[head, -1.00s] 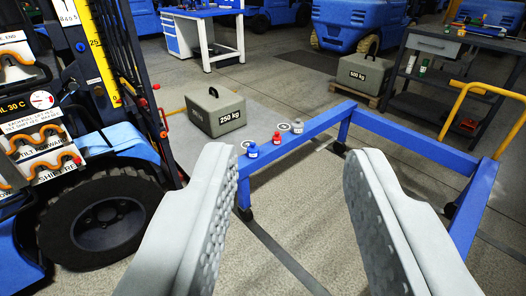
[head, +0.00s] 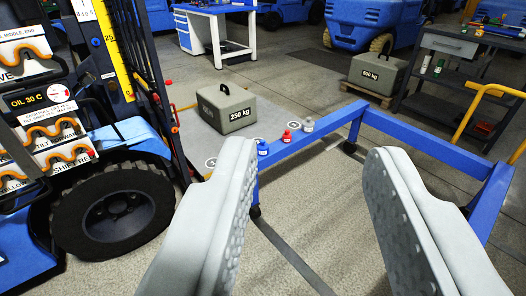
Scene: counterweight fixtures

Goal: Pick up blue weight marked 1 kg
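A small blue weight (head: 262,147) stands upright on the blue beam of a low frame, beyond my gripper. Its marking is too small to read. A red weight (head: 286,136) and a grey weight (head: 308,125) stand on the same beam, to its right and farther off. My gripper (head: 312,165) is open, with its two pale grey fingers wide apart and nothing between them. The blue weight shows just right of the left fingertip, apart from it.
The blue frame (head: 420,150) runs across ahead. A forklift with a black tyre (head: 113,212) stands at left. A 250 kg block (head: 226,108) sits behind the beam and a 500 kg block (head: 377,74) farther right. A yellow rail (head: 492,88) is at right.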

